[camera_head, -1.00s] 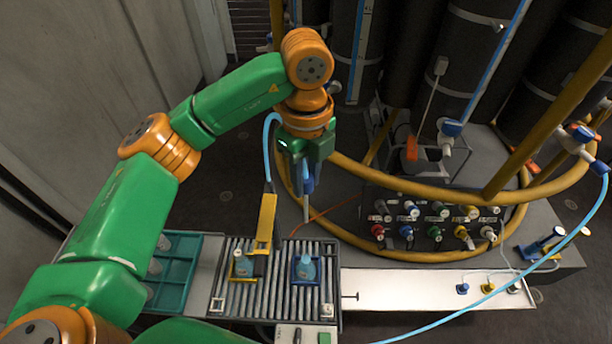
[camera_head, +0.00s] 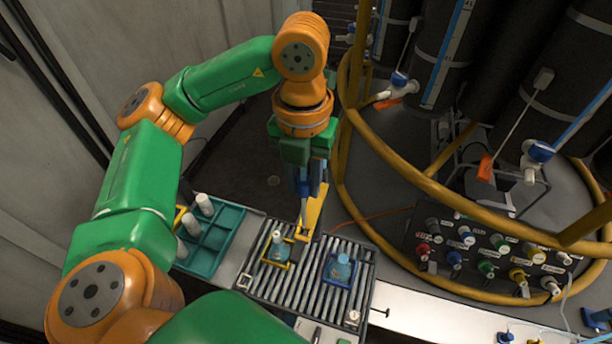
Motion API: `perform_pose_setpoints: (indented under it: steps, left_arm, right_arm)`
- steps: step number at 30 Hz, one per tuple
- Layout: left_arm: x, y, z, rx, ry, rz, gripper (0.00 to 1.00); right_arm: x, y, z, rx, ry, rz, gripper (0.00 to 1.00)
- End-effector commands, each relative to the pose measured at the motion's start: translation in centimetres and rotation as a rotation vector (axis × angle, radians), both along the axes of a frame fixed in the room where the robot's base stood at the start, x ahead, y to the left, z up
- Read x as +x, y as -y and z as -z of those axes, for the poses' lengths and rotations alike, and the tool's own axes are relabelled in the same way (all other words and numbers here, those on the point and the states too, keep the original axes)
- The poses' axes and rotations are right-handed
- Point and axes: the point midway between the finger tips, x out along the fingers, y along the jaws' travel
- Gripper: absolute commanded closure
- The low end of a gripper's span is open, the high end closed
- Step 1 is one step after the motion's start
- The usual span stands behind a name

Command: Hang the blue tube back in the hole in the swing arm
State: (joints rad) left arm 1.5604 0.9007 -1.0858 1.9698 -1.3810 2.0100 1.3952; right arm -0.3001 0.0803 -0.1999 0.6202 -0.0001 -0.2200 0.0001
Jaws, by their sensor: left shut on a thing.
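My left gripper (camera_head: 304,182) points down and is shut on the blue tube's end piece (camera_head: 303,188). A thin pale tip hangs below it. The yellow swing arm (camera_head: 316,212) stands at the back edge of the roller conveyor, right behind and beside this tip. The gripper hides the upper part of the swing arm, and I cannot make out its hole. I cannot tell whether the tip touches the arm. The rest of the tube is hidden behind my wrist. My right gripper is not in view.
On the roller conveyor (camera_head: 262,290), one bottle (camera_head: 278,246) sits in a yellow holder and another (camera_head: 342,266) in a blue holder. A teal tray (camera_head: 232,222) with bottles lies left. A yellow ring rail (camera_head: 398,168) and a valve panel (camera_head: 436,236) stand right.

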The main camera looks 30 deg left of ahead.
Motion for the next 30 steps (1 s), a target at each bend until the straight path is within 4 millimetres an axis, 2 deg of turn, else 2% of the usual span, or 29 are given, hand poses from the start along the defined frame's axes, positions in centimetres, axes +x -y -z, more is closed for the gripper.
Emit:
perform_pose_setpoints:
  steps: [1, 2, 4, 9, 17, 30]
  left_arm:
    - [0.0, 0.01, 1.11, 0.0, 0.0, 0.0, 1.0]
    - [0.0, 0.01, 1.41, 0.0, 0.0, 0.0, 1.0]
    - [0.01, 0.02, 0.8, 0.0, 0.0, -0.001, 1.0]
    - [0.02, 0.02, 0.74, 0.0, 0.0, -0.001, 1.0]
    - [0.0, 0.06, 1.42, 0.0, 0.0, -0.001, 1.0]
    - [0.0, 0.06, 1.43, 0.0, 0.0, -0.001, 1.0]
  right_arm:
    - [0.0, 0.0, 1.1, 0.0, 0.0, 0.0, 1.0]
    - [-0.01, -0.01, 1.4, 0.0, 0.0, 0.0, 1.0]
    - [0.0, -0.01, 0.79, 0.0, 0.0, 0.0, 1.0]
    - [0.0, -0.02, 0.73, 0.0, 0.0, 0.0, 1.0]
    - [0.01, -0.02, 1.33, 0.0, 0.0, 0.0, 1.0]
    - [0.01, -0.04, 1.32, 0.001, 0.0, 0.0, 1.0]
